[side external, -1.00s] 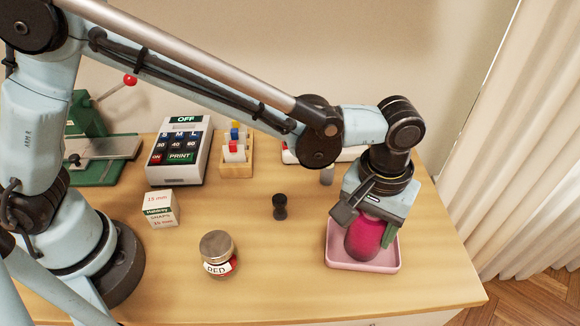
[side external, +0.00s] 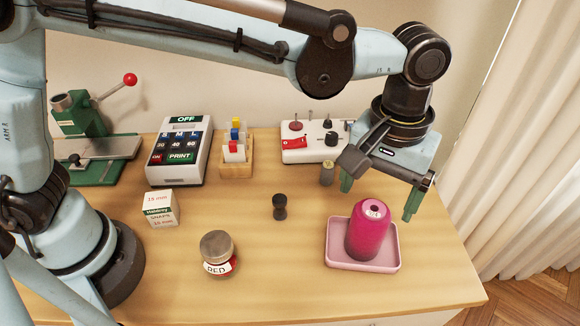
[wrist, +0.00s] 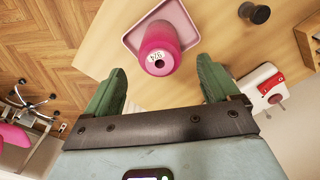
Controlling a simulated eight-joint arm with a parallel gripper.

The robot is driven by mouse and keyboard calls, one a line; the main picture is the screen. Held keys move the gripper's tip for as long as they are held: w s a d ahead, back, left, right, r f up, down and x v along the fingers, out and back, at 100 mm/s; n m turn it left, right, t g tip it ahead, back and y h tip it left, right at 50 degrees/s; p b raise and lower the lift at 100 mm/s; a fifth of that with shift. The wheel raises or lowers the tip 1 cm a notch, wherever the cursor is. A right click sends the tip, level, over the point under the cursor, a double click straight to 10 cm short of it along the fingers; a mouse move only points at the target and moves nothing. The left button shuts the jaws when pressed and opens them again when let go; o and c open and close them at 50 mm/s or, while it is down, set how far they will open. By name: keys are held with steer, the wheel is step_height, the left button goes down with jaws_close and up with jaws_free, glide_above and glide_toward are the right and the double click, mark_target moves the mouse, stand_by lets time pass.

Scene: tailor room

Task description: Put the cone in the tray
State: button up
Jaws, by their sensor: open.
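The magenta thread cone (side external: 369,230) stands upright inside the pink tray (side external: 338,258) at the right of the table. In the wrist view the cone (wrist: 158,45) shows its top, with the tray (wrist: 184,20) around its base. My gripper (side external: 377,200) is open and empty, above and behind the cone, with its green fingers spread apart. In the wrist view the gripper (wrist: 160,88) has the cone beyond its fingertips, with nothing between the fingers.
A jar labelled RED (side external: 218,254), a small black spool (side external: 280,207) and a snaps box (side external: 160,208) stand left of the tray. A label printer (side external: 180,152), a wooden block holder (side external: 237,160) and a white tool stand (side external: 312,152) are behind. The table front is clear.

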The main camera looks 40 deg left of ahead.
steer(key=a+r+t+h, duration=0.1)
steer(key=a+r+t, duration=0.35)
steer(key=a, duration=1.05)
steer(key=s+a+f+t, duration=0.1)
steer(key=s+a, duration=0.1)
steer(key=a, duration=0.5)
steer(key=s+a+f+m+t+y, duration=0.1)
steer(key=s+a+f, duration=0.1)
steer(key=a, duration=0.6)
steer(key=shift+s+f+m+t, duration=0.3)
steer(key=shift+s+t, duration=0.05)
steer(key=shift+s, duration=0.15)
